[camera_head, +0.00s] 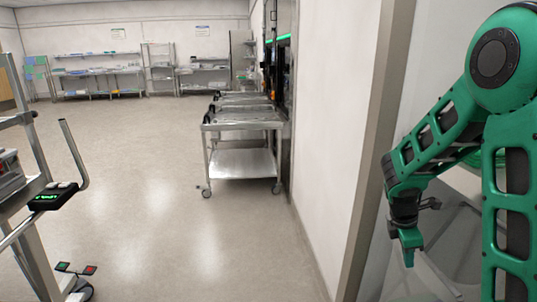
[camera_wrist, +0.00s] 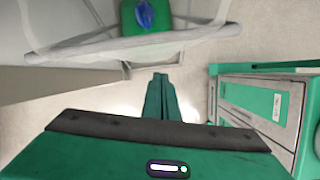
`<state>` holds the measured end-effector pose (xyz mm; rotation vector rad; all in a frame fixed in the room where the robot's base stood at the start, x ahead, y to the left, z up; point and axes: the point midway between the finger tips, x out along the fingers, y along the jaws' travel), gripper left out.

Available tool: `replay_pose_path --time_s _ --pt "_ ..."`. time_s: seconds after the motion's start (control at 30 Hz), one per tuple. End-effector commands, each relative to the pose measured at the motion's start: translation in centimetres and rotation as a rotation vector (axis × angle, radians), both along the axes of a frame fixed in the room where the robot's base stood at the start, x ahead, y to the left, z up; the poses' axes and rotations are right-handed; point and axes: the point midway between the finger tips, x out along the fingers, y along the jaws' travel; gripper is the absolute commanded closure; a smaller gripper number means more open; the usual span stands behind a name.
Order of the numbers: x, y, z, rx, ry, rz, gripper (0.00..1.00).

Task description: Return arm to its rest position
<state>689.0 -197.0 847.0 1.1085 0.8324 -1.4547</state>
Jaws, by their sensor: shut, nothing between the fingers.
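My green arm (camera_head: 440,135) is folded at the right side of the head view, beyond the edge of a wall. My gripper (camera_head: 408,258) hangs at its lower end, pointing down. In the wrist view the two green fingers of my gripper (camera_wrist: 160,80) lie together with nothing between them, above a pale floor. No object touches the fingers in either view.
A white wall with a grey edge strip (camera_head: 376,150) stands just left of my arm. Metal carts (camera_head: 243,125) line the wall further back. A cart frame (camera_head: 35,215) stands at left. The middle floor (camera_head: 150,190) is clear. A pale curved bar (camera_wrist: 130,43) crosses the wrist view.

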Motion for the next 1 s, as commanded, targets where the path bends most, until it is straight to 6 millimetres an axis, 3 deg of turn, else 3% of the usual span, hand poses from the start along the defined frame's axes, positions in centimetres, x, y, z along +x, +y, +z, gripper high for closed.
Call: replay_pose_path --time_s 0.03,0.2,0.5,0.8,1.0 --pt "-1.4 -0.4 1.5 0.017 -0.033 -0.102 1.0" --pt "-6.5 -1.2 5.4 0.073 -0.128 -0.479 1.0" --pt "-16.1 -0.8 10.2 0.164 -0.249 -1.136 1.0" --pt "-24.4 1.3 12.4 0.224 -0.303 -1.714 1.0" --pt "-26.9 2.3 12.7 0.234 -0.304 -1.893 1.0"
